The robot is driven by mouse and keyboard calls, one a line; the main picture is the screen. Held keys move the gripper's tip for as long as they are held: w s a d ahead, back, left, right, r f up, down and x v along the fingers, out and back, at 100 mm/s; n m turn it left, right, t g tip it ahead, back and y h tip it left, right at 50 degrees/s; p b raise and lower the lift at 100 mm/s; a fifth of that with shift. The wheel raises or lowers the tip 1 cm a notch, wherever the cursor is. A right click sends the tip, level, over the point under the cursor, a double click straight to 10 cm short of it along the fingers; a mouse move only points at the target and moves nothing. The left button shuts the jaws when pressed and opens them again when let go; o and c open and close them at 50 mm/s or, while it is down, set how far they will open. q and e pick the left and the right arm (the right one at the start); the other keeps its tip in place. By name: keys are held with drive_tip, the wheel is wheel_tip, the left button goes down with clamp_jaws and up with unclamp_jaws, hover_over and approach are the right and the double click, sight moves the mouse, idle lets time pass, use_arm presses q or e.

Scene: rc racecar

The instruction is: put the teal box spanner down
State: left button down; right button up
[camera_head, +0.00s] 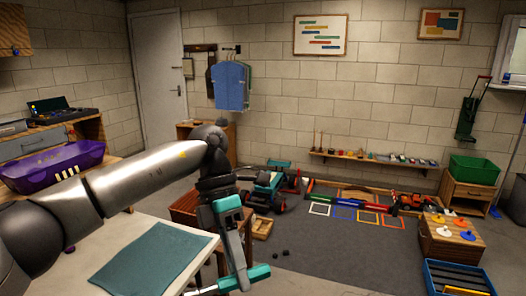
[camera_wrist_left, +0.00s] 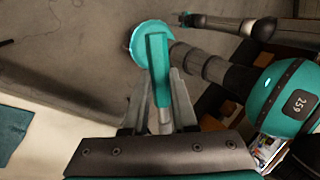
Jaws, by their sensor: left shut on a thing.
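The teal box spanner (camera_wrist_left: 158,68) is held in my left gripper (camera_wrist_left: 160,112). In the left wrist view its teal round end (camera_wrist_left: 150,38) points away from the jaws, and a grey shaft lies between the fingers. In the head view my left gripper (camera_head: 243,272) hangs down beside the white table's right edge, with a teal end of the spanner (camera_head: 258,272) sticking out to the right. The spanner appears clear of any surface. At the top of the wrist view is the end of what looks like my other arm (camera_wrist_left: 188,19), too small to read its jaws.
A teal mat (camera_head: 150,252) lies on the white table (camera_head: 188,268), left of the gripper; its surface looks bare. A teal-and-black racecar (camera_head: 265,192) stands behind, near a small wooden box (camera_head: 257,228). Small dark pieces lie on the grey floor (camera_head: 320,262).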

sight(218, 280)
use_arm(q)
drive_tip(key=m+y, duration=0.1)
drive_tip(key=a+m, duration=0.1)
drive_tip(key=m, duration=0.1)
drive_tip(key=m+y, duration=0.1)
drive_tip(key=m, duration=0.1)
drive_tip(key=shift+s+a+f+g+y, duration=0.25)
drive_tip(key=shift+s+a+g+y, duration=0.05)
drive_tip(key=shift+s+a+g, duration=0.1)
drive_tip(key=m, duration=0.1)
drive_tip(key=a+m+y, duration=0.1)
drive_tip(key=m, duration=0.1)
drive_tip(key=shift+s+a+f+y, duration=0.1)
drive_tip(key=shift+s+f+y, duration=0.1)
drive_tip(key=shift+y, duration=0.1)
drive_tip(key=s+a+m+t+y, duration=0.2)
drive_tip(key=a+m+t+y, duration=0.2)
drive_tip(key=m, duration=1.2)
drive_tip(key=shift+s+a+r+t+y, duration=0.3)
drive_tip(key=shift+a+t, duration=0.8)
drive_tip(key=shift+a, duration=1)
drive_tip(key=s+f, duration=0.1)
drive_tip(key=f, duration=0.1)
drive_tip(key=s+f, duration=0.2)
drive_tip(key=shift+s+f, duration=0.2)
drive_tip(key=shift+f, duration=0.1)
drive_tip(key=shift+d+r, duration=0.1)
